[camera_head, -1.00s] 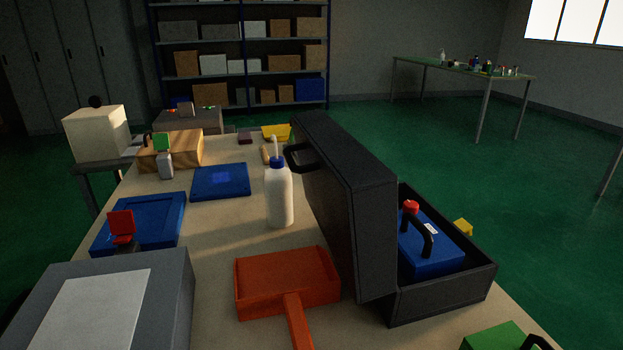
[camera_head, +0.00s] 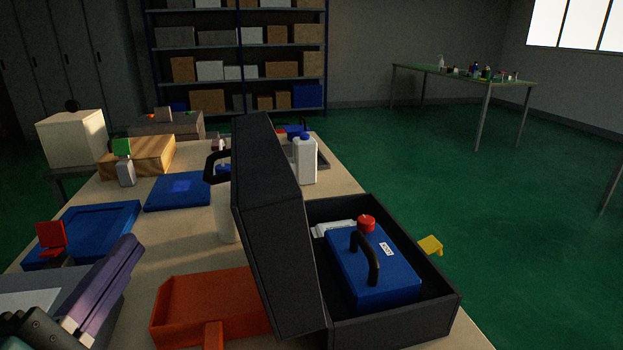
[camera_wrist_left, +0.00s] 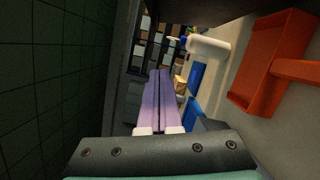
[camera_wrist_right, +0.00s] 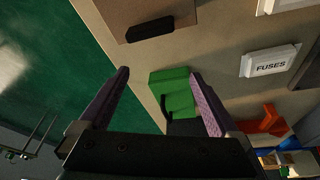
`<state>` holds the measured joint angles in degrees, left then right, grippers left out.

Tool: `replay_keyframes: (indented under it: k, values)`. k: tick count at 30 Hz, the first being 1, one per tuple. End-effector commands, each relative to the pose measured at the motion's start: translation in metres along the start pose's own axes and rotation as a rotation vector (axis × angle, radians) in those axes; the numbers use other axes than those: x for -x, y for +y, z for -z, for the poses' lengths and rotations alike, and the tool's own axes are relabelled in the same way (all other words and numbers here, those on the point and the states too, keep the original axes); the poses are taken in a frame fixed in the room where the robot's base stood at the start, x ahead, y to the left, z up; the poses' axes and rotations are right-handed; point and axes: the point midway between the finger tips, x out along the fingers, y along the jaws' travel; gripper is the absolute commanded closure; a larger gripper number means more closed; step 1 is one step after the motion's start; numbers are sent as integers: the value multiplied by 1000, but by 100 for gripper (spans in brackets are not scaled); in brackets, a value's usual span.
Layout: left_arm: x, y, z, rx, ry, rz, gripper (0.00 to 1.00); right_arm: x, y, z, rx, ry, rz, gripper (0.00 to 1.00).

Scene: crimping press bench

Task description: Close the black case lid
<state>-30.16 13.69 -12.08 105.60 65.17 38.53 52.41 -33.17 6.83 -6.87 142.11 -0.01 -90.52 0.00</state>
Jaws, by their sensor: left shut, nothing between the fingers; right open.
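The black case stands at the right of the bench in the head view. Its lid (camera_head: 268,215) is up and leans to the left, with a black handle on its far left side. The open case base (camera_head: 433,318) holds a blue box (camera_head: 375,270) with a black handle and a red cap. My left gripper (camera_head: 128,245) is at the lower left, left of the lid and apart from it, its fingers shut and empty; they also show in the left wrist view (camera_wrist_left: 160,80). My right gripper (camera_wrist_right: 160,82) is open in the right wrist view, over a green object (camera_wrist_right: 172,92).
An orange dustpan (camera_head: 205,302) lies left of the lid. A white bottle (camera_head: 226,215) is partly hidden behind the lid; a white jug (camera_head: 305,160) stands farther back. Blue trays (camera_head: 95,230) lie on the left. A FUSES box (camera_wrist_right: 268,63) shows in the right wrist view.

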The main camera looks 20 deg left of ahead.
Motion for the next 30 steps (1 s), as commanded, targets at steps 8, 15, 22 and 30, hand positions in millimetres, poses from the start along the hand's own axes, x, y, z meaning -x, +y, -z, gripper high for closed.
replay_keyframes:
  k: [8,15,22,30]
  values:
    - [-28,4,6,16,25,-18,100,4,0,1,0,-1,1,2]
    - [-80,5,7,15,23,-17,100,6,0,1,0,-2,1,2]
    - [-106,6,-12,19,23,-13,100,12,0,3,-1,-3,1,2]
    - [-110,4,-30,15,23,-13,100,16,0,4,0,-3,1,2]
